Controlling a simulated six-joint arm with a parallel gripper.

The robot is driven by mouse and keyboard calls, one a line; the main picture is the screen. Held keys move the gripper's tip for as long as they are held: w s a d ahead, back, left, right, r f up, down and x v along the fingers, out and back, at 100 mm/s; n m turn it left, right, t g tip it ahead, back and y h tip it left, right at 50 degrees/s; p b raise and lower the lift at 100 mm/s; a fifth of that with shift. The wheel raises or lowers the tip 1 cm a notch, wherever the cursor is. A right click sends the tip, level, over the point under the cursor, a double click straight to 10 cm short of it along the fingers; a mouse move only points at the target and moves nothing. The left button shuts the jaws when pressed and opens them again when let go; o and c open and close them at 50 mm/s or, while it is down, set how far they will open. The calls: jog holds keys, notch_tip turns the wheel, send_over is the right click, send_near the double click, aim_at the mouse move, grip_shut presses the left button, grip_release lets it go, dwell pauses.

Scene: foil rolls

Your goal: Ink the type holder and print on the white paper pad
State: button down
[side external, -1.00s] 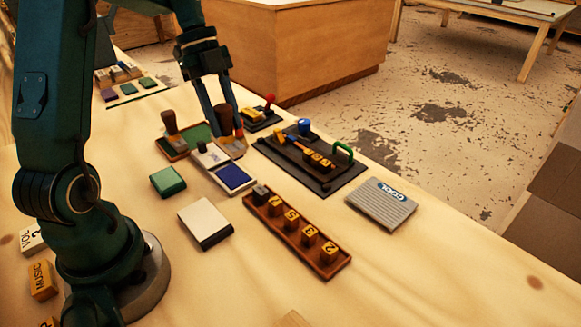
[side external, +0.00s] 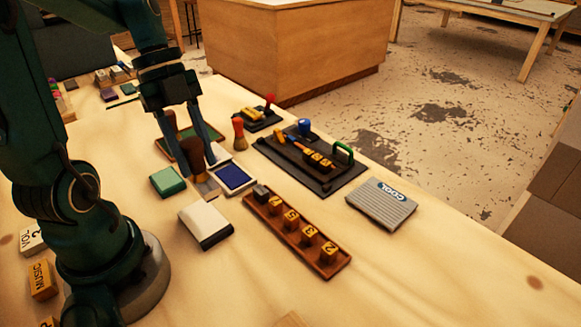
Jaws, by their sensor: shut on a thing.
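My gripper (side external: 197,158) is shut on the dark brown handle of the type holder (side external: 198,174). The holder looks upright, its pale lower block in front of the open ink pad's lid and left of the blue ink pad (side external: 234,178). Whether it touches anything below cannot be told. The white pad (side external: 204,220), with a dark edge, lies on the table just in front of the holder, nearer the camera. The holder's underside is hidden.
A brown rack (side external: 296,234) of number blocks, a black tray (side external: 322,183) with tools, and a grey ridged pad (side external: 381,206) lie to the right. A small green pad (side external: 167,181) is left. An orange-handled tool (side external: 238,134) stands behind the ink pad. The front table is mostly clear.

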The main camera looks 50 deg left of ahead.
aim_at(193, 183)
jog(key=shift+s+d+r, duration=0.15)
jog(key=shift+s+d, duration=0.45)
jog(key=shift+s, duration=0.2)
jog(key=shift+a+f, duration=0.1)
jog(key=shift+f, duration=2.75)
jog(key=shift+f, duration=0.6)
jog(key=shift+r, duration=3.55)
